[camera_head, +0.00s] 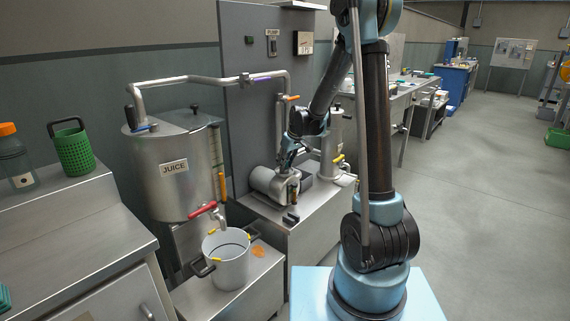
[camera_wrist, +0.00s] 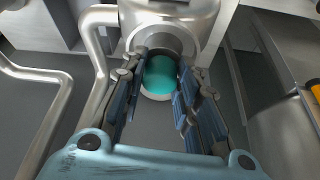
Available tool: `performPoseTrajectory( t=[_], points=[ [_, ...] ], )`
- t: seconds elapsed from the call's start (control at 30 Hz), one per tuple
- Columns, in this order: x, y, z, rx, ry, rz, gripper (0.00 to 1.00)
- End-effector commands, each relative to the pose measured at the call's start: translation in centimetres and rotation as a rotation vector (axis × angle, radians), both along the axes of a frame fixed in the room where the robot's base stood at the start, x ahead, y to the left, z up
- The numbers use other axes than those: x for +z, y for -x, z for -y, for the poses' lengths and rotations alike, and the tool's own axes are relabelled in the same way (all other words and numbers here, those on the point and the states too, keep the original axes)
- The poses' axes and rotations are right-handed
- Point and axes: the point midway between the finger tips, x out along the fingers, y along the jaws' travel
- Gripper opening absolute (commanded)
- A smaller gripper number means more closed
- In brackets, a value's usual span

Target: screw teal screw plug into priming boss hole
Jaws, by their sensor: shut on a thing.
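The teal screw plug (camera_wrist: 160,76) shows in the wrist view between my fingers, up against the round metal priming boss (camera_wrist: 158,42). How deep the plug sits in the boss hole cannot be told, because the hole is hidden behind it. My gripper (camera_wrist: 163,68) has a blue finger on each side of the plug and is shut on it. In the head view my gripper (camera_head: 288,158) reaches to the steel pump body (camera_head: 272,184) by the grey panel. The plug cannot be made out there.
A bent steel pipe (camera_wrist: 96,60) runs close to the left of my fingers in the wrist view. In the head view, the juice tank (camera_head: 172,190), a pot (camera_head: 228,265) and the grey upright panel (camera_head: 245,110) stand left of my arm. Open floor lies to the right.

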Motion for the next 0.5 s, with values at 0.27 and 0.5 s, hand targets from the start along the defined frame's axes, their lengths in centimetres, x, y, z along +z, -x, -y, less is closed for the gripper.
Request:
performPoseTrajectory(
  t=[0.27,0.5],
  points=[
    [-0.02,-0.19,0.01,-0.014,0.001,0.003,0.16],
    [-0.02,-0.17,-0.04,-0.137,0.000,0.004,0.16]
  ],
)
